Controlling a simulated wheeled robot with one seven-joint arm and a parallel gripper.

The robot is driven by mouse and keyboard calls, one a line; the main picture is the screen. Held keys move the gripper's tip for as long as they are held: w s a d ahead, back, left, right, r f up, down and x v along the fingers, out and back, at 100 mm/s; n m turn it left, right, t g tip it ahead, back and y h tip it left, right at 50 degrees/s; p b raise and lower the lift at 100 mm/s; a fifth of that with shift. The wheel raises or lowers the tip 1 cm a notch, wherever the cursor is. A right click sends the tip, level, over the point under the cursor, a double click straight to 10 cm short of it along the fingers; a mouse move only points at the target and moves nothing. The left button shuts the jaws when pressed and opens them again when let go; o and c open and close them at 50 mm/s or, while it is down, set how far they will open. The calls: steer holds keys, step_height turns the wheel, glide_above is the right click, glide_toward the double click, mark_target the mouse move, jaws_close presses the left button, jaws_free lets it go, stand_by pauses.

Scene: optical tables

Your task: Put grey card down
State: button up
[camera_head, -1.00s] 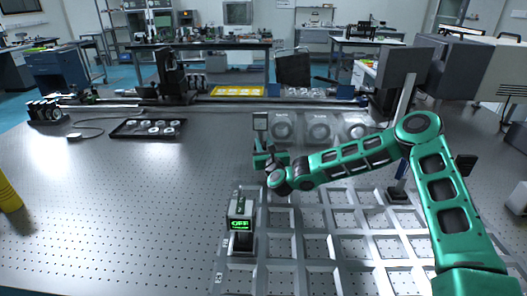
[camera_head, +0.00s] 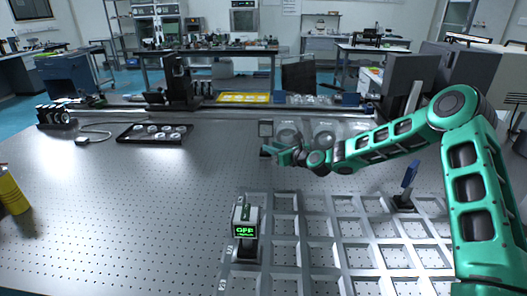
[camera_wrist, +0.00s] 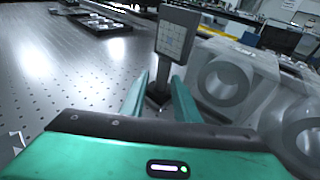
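The grey card (camera_head: 265,129) is a small grey plate with a grid face on a short post. It stands upright on the perforated table, left of the clear lens-like blocks. In the wrist view the card (camera_wrist: 175,36) is slightly tilted in the picture, with its post and dark base (camera_wrist: 156,99) beyond and between my fingers. My gripper (camera_head: 274,152) is beside the card's foot. In the wrist view the fingers of my gripper (camera_wrist: 160,80) are spread, with gaps to the post on both sides. The card's base looks to rest on the table.
Clear blocks with rings (camera_wrist: 228,80) stand close to the right of the card. A metal grid frame (camera_head: 315,230) and a device with a green display (camera_head: 245,228) are nearer. A black tray (camera_head: 153,134) lies left. The table's left-middle is open.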

steer(key=shift+w+d+r+n+g+y, duration=0.2)
steer(key=shift+d+r+n+g+y, duration=0.25)
steer(key=shift+d+n+g, duration=0.3)
steer(key=shift+x, duration=5.45)
jaws_close()
